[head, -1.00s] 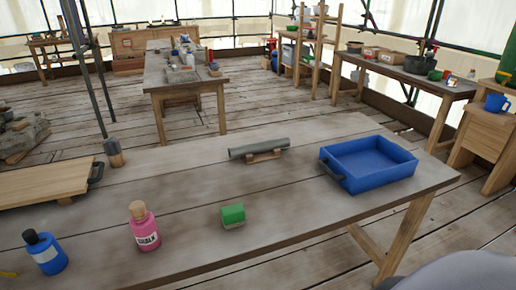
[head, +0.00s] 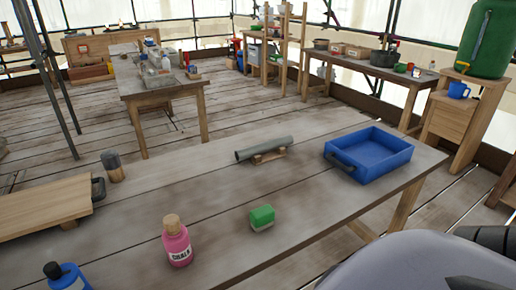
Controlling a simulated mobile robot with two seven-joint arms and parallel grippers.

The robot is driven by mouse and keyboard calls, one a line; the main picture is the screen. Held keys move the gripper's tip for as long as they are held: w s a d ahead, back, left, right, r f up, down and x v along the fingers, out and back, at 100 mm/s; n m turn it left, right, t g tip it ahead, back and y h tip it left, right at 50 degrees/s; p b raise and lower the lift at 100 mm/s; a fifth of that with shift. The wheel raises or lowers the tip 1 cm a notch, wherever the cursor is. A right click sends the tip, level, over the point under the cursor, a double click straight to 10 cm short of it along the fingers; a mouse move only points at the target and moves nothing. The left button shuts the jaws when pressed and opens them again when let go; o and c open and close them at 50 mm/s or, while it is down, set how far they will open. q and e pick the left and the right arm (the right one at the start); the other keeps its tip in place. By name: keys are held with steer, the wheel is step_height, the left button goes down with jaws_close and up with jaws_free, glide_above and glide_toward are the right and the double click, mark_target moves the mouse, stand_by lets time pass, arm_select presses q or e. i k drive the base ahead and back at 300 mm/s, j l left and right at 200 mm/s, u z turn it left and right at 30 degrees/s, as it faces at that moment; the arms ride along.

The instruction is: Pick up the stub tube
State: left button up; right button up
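The stub tube (head: 263,149) is a grey cylinder lying on a small wooden cradle (head: 268,157) on the near workbench (head: 200,195). It sits left of the blue tray (head: 368,154), apart from it. Neither of my grippers can be made out in the head view. A grey rounded part of my own body fills the bottom right corner.
On the bench are a pink chalk bottle (head: 176,241), a green-topped block (head: 262,217), a blue bottle (head: 68,277), a wooden board (head: 42,205) and a dark-topped cylinder (head: 113,166). The bench between the chalk bottle and tube is clear. Another table (head: 160,85) stands behind.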

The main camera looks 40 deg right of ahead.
mark_target(263, 147)
steer(key=j+z, duration=0.15)
steer(key=z, duration=0.3)
steer(key=i+j+z, duration=0.1)
steer(key=z, duration=0.35)
steer(key=j, duration=0.1)
